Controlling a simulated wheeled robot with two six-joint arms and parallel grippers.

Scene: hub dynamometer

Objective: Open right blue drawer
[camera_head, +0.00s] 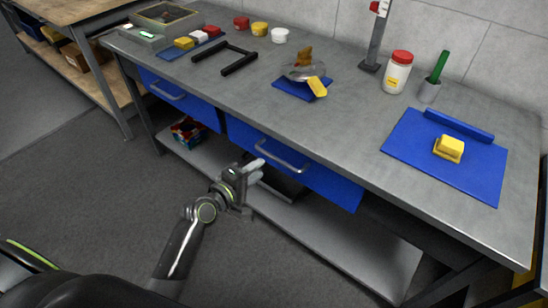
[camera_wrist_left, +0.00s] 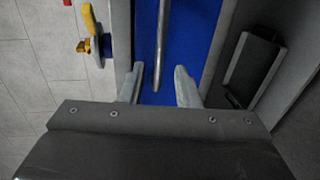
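The right blue drawer (camera_head: 333,188) sits under the grey workbench top and looks shut. Its grey bar handle (camera_head: 283,156) runs along the front. My left gripper (camera_head: 257,170) is just in front of the drawer, near the left end of the handle. In the left wrist view the two pale fingers are apart, and my gripper (camera_wrist_left: 159,86) is open. The handle (camera_wrist_left: 161,45) reaches down between the fingers, with blue drawer front (camera_wrist_left: 147,25) behind it. No contact is visible. My right gripper is not in view.
A left blue drawer (camera_head: 178,98) sits further left. The bench top (camera_head: 340,125) holds a blue mat (camera_head: 410,150) with a yellow block, a red-lidded jar (camera_head: 397,75) and other items. A lower shelf (camera_head: 330,245) runs below. The floor in front is clear.

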